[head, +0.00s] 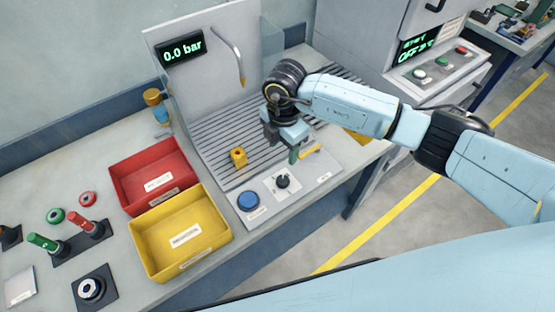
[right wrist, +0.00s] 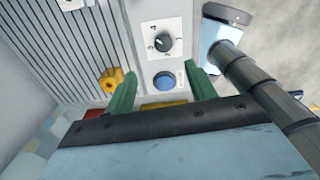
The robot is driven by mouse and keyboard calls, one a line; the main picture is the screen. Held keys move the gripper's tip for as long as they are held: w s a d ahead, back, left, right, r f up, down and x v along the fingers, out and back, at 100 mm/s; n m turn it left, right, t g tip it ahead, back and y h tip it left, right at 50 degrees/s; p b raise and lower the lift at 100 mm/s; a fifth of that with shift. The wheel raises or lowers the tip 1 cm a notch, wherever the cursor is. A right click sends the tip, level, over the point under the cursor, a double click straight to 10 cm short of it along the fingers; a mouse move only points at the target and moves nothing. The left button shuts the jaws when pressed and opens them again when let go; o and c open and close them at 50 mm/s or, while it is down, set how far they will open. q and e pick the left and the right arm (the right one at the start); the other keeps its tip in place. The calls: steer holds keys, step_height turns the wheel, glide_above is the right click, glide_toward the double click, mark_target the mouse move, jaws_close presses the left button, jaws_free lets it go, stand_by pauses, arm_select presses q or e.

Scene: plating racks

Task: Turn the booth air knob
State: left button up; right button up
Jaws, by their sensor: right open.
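The air knob (head: 283,181) is a small black knob on a white marked plate on the front panel of the spray booth. It also shows in the right wrist view (right wrist: 162,43), beyond the fingertips, with its dial marks visible. My right gripper (head: 282,148) hangs over the booth's slatted floor, above and behind the knob in the head view. Its green fingers (right wrist: 160,74) are apart with nothing between them, and the gripper does not touch the knob. The booth display (head: 183,50) reads 0.0 bar. My left gripper is not in view.
A blue button (head: 249,202) sits left of the knob. A yellow part (head: 238,158) stands on the slatted floor (head: 213,143). A red bin (head: 152,172) and a yellow bin (head: 181,232) stand left of the booth. A curved nozzle pipe (head: 232,50) hangs from the back wall.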

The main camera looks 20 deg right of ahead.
mark_target(283, 180)
steer(key=f, duration=0.7)
steer(key=s+f, duration=0.1)
steer(key=f, duration=0.3)
steer(key=shift+f, duration=0.3)
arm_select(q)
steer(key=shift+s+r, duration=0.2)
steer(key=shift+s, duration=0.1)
arm_select(e)
steer(key=shift+w+f, duration=0.1)
steer(key=shift+f, duration=0.55)
steer(key=shift+c, duration=0.4)
steer(key=c, duration=0.9)
